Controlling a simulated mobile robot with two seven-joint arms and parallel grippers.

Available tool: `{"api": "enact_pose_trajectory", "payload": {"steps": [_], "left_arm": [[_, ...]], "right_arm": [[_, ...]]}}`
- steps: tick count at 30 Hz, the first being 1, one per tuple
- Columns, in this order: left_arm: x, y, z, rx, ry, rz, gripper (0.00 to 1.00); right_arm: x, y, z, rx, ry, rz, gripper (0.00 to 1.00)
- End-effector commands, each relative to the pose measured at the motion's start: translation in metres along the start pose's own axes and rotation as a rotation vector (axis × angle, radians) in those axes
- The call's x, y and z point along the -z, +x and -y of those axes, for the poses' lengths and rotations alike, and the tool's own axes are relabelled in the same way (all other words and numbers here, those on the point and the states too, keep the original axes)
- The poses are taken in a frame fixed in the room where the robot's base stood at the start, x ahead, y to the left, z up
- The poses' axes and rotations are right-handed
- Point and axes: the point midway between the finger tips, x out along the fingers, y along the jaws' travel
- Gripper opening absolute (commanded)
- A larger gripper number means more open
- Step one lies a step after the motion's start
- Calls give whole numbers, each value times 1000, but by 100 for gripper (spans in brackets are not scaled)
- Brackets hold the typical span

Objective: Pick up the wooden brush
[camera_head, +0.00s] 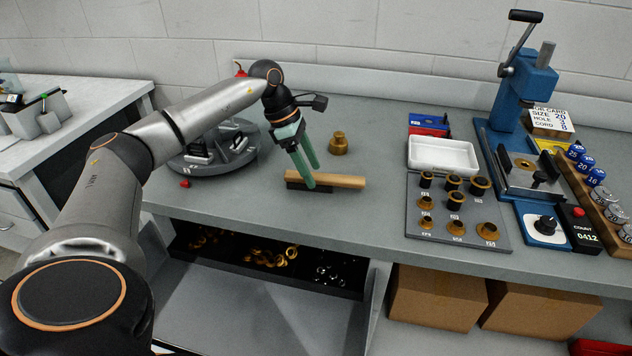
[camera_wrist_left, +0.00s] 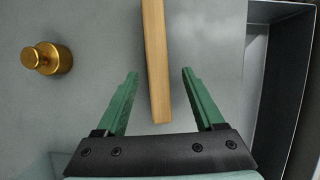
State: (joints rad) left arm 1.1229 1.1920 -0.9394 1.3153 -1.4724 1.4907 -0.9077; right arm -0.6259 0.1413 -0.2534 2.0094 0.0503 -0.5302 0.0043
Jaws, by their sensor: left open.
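The wooden brush (camera_head: 338,180) lies on the grey workbench, with its light wood back up and dark bristles below at its left part. In the left wrist view the brush (camera_wrist_left: 156,60) runs lengthwise between the two green fingers. My left gripper (camera_head: 313,177) is open, with its fingers pointing down at the left part of the brush. In the wrist view the left gripper (camera_wrist_left: 160,75) has a gap on both sides of the brush. In the head view one finger hides a bit of the brush. My right gripper is not in view.
A brass knobbed piece (camera_head: 338,143) stands just behind the brush. A round grey tray (camera_head: 215,160) is to the left. A white tray (camera_head: 443,155) and a grey board (camera_head: 457,222) of brass fittings are to the right. A blue press (camera_head: 527,90) stands further right.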

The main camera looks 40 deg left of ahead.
Motion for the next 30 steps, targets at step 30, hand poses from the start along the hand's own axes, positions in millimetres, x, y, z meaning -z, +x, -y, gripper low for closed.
{"api": "enact_pose_trajectory", "payload": {"steps": [30], "left_arm": [[1, 35, -2, 0, 0, 1, 70]], "right_arm": [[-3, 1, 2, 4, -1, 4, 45]]}}
